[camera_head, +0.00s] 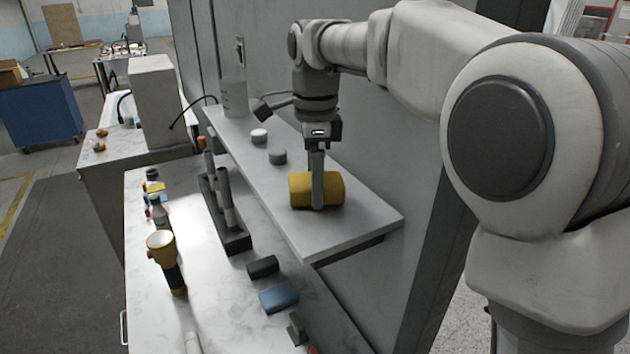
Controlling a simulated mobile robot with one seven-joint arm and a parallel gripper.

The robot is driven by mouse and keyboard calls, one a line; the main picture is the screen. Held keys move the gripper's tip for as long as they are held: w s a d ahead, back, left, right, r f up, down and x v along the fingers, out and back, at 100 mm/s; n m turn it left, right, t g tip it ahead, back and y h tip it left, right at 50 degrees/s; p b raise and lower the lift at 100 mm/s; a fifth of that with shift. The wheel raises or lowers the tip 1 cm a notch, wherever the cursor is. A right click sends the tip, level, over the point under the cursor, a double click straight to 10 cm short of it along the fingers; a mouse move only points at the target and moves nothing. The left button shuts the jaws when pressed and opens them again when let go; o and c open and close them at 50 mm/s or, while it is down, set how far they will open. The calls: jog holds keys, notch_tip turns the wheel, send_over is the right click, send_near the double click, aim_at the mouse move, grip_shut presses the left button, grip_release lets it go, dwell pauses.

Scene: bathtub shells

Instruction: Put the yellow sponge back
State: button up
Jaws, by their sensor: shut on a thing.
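The yellow sponge (300,190) is a rounded block on the raised white shelf (360,222), near its front right end. My gripper (317,192) points down over it, with a finger in front of the sponge's near side. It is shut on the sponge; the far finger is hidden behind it. The sponge looks to be at the shelf surface, but I cannot tell whether it rests on it or is held just above.
The shelf also holds two small round pieces (277,156) and a clear bottle (235,95). On the lower counter (215,310) are a black rack (235,240) with upright tools, a yellow-black flashlight (168,262), a blue block (278,297) and a dark block (263,267). A wall stands behind the shelf.

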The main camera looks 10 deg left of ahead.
jog(key=shift+f, duration=0.15)
jog(key=o, duration=1.2)
notch_tip(320, 180, up, 12)
jog(key=p, duration=0.2)
